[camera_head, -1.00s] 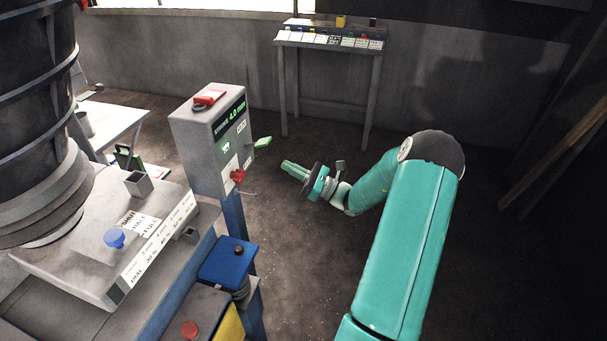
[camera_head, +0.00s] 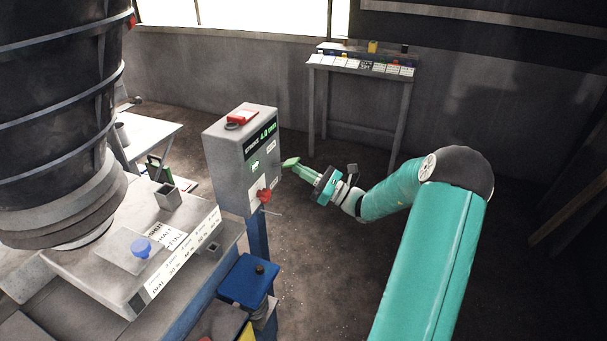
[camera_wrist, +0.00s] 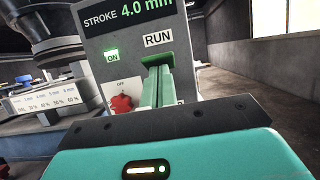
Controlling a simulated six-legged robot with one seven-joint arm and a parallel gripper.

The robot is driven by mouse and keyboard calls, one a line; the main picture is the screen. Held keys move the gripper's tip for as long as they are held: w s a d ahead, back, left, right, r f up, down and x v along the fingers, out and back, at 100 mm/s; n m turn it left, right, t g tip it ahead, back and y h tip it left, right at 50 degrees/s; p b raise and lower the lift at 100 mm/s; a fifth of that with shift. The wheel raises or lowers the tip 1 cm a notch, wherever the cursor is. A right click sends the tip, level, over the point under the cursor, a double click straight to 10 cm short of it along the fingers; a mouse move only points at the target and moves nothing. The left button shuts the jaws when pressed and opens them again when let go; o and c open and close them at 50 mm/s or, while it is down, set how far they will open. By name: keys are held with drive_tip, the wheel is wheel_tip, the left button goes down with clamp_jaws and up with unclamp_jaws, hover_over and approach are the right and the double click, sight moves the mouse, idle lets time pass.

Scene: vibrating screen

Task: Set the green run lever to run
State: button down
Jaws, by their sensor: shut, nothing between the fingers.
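The green run lever (camera_head: 290,162) sticks out from the right side of the grey control box (camera_head: 232,160). In the wrist view the lever's green end (camera_wrist: 158,60) is just below the RUN label (camera_wrist: 158,39), directly beyond my fingertips. My gripper (camera_head: 301,167) is shut and empty, its green fingers pointing left at the lever. The fingers also show in the wrist view (camera_wrist: 155,80) and hide the lower part of the lever. The tips are at or very close to the lever; I cannot tell whether they touch.
The box also has a green ON sign (camera_wrist: 112,55) and a red knob (camera_wrist: 121,103). A blue box with a black knob (camera_head: 249,280) stands below. A bench with labelled cards (camera_head: 362,60) is at the back wall.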

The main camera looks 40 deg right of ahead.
drive_tip(key=shift+w+a+r+g+h, duration=0.15)
drive_tip(key=shift+r+g, duration=0.1)
drive_tip(key=shift+r, duration=0.2)
drive_tip(key=shift+w+d+r+g+h, duration=0.15)
drive_tip(key=shift+r+g, duration=0.1)
drive_tip(key=shift+r, duration=0.2)
drive_tip(key=shift+a+r, duration=0.1)
drive_tip(key=shift+a, duration=0.05)
drive_tip(key=s+d+f, duration=0.6)
drive_tip(key=s+f, duration=0.1)
drive_tip(key=s, duration=0.3)
drive_tip(key=shift+s+f, duration=0.15)
drive_tip(key=shift+s, duration=0.1)
